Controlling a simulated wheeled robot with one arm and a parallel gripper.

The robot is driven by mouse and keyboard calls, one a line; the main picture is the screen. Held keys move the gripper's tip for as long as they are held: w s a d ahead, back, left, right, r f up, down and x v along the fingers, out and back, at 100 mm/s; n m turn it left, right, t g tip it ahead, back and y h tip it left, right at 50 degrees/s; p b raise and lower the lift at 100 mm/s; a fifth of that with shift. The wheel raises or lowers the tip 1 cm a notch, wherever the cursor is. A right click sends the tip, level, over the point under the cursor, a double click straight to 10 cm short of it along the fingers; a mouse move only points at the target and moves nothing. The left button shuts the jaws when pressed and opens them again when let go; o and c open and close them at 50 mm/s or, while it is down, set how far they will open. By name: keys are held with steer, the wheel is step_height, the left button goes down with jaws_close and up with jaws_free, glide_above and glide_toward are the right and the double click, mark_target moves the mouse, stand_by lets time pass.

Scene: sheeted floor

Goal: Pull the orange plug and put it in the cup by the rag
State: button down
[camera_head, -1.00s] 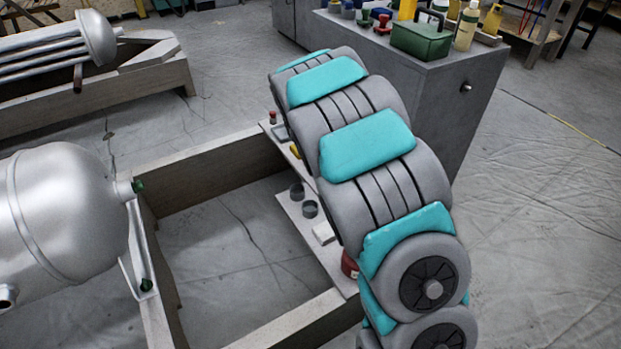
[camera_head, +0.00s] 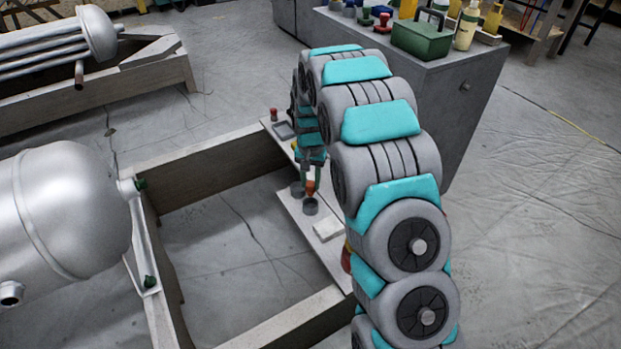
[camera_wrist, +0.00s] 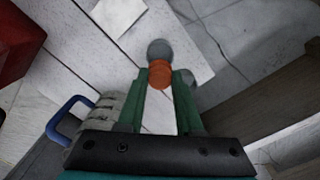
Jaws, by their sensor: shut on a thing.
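My gripper (camera_head: 312,172) points down over the ledge and is shut on the orange plug (camera_head: 310,188). In the wrist view the plug (camera_wrist: 160,74) sits between the fingertips. The plug's lower end overlaps the rim of the grey cup (camera_head: 310,208) by the rag; I cannot tell whether it is above the rim or partly inside. In the wrist view this cup (camera_wrist: 160,47) shows just beyond the plug. The white rag (camera_head: 327,230) lies flat beside that cup and also shows in the wrist view (camera_wrist: 118,14).
A second grey cup (camera_head: 297,189) stands close to the left of the gripper, partly hidden behind a finger in the wrist view (camera_wrist: 188,78). A small tray (camera_head: 284,130) and a red-topped item (camera_head: 273,114) sit at the ledge's far end. Open floor lies left of the ledge.

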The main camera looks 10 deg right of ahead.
mark_target(311, 196)
steer(key=shift+f+b, duration=0.3)
steer(key=shift+f, duration=2.8)
steer(key=shift+f, duration=0.35)
steer(key=shift+c, duration=2.4)
jaws_free()
